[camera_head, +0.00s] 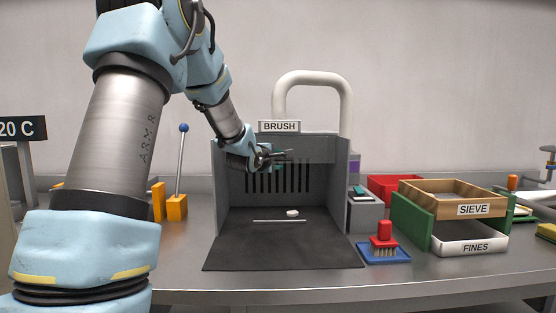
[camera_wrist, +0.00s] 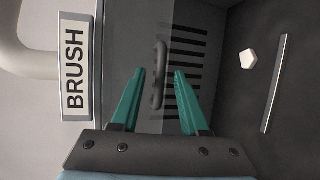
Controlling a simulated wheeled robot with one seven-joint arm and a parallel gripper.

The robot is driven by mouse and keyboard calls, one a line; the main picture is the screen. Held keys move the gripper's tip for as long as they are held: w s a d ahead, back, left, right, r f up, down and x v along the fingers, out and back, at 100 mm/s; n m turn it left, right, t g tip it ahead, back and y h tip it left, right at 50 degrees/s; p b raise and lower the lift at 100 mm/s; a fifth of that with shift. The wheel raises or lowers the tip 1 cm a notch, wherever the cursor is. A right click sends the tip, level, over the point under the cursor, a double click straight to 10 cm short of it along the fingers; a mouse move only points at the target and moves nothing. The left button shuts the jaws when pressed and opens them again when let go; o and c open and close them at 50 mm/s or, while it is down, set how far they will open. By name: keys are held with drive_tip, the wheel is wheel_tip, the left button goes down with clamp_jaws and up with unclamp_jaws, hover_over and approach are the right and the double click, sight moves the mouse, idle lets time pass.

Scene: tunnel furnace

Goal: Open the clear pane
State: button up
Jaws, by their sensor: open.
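The clear pane (camera_head: 318,151) shows as a faint, paler strip across the upper front of the grey BRUSH booth. Its exact edges are hard to make out. A dark bar handle (camera_wrist: 158,88) stands out in the wrist view. My gripper (camera_wrist: 160,72) is open, with its teal fingertips on either side of the handle in that view. I cannot tell whether the fingers touch it or how far beyond them it lies. In the head view my gripper (camera_head: 284,156) is at the booth's upper front, and the handle is hidden by it.
Inside the booth (camera_head: 217,190) a white piece (camera_head: 292,213) and a thin metal bar (camera_head: 279,221) lie on the dark floor. A red brush (camera_head: 384,241) on a blue tray stands at right. A lever (camera_head: 181,165) stands at left. The dark mat in front is clear.

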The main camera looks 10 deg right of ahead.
clamp_jaws()
idle(0.4)
idle(1.1)
